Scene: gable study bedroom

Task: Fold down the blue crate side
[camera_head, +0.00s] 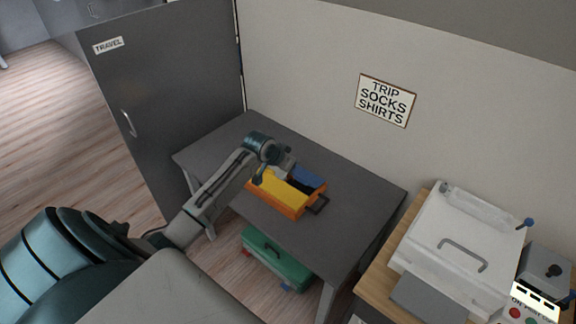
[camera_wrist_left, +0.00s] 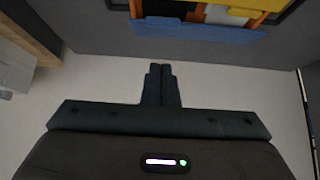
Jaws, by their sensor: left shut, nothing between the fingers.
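My left gripper (camera_head: 288,160) is above the crate's far edge. In the left wrist view its fingers (camera_wrist_left: 160,68) are together and empty, apart from the blue panel. My right gripper is out of view.
The dark table (camera_head: 330,225) has free room around the crate. A dark handle (camera_head: 318,205) juts from the crate's right end. A green case (camera_head: 275,260) is below the table. A grey TRAVEL cabinet (camera_head: 165,90) stands left; a white lidded box (camera_head: 460,240) stands right.

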